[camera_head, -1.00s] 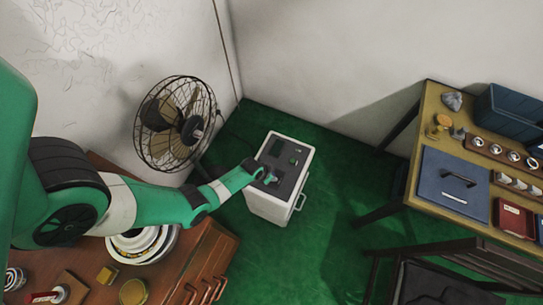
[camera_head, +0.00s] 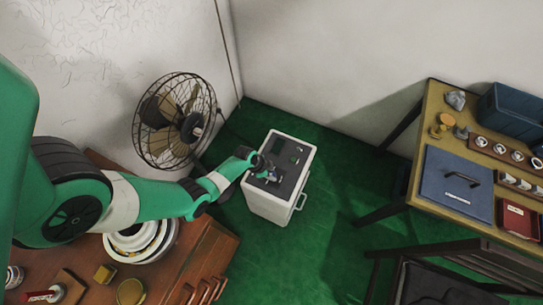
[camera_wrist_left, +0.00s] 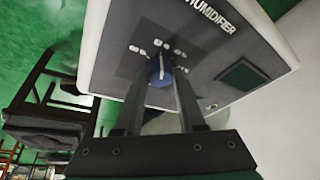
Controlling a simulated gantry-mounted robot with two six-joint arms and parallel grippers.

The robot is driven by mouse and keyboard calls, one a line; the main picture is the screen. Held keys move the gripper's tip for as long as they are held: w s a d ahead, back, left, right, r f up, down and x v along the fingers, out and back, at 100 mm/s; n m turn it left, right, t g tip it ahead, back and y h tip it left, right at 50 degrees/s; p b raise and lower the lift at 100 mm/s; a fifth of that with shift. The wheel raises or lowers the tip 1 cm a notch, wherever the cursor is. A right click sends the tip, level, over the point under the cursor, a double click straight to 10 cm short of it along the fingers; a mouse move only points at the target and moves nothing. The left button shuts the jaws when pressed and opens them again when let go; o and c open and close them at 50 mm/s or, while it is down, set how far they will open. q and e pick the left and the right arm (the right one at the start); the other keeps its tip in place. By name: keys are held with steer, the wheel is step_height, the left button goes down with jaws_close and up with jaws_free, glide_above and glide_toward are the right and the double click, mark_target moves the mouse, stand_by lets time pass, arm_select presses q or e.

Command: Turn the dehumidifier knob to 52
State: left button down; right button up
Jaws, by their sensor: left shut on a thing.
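The dehumidifier (camera_head: 270,209) is a white box with a dark top panel, standing on the green floor in the head view. In the left wrist view its panel (camera_wrist_left: 205,62) carries the lettering "HUMIDIFIER", partly cut off. My right gripper is not in view.
A wire-cage fan (camera_head: 174,121) stands left of the dehumidifier. A wooden cabinet (camera_head: 213,247) with dishes and small items is at lower left. A yellow-topped table (camera_head: 431,107) with a blue case (camera_head: 455,184) is at right. Green floor lies between.

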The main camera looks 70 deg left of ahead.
arm_select(q)
steer(key=c, duration=0.5)
jaws_free()
steer(key=p+v, duration=1.1)
steer(key=shift+r, duration=0.3)
steer(key=shift+s, duration=0.1)
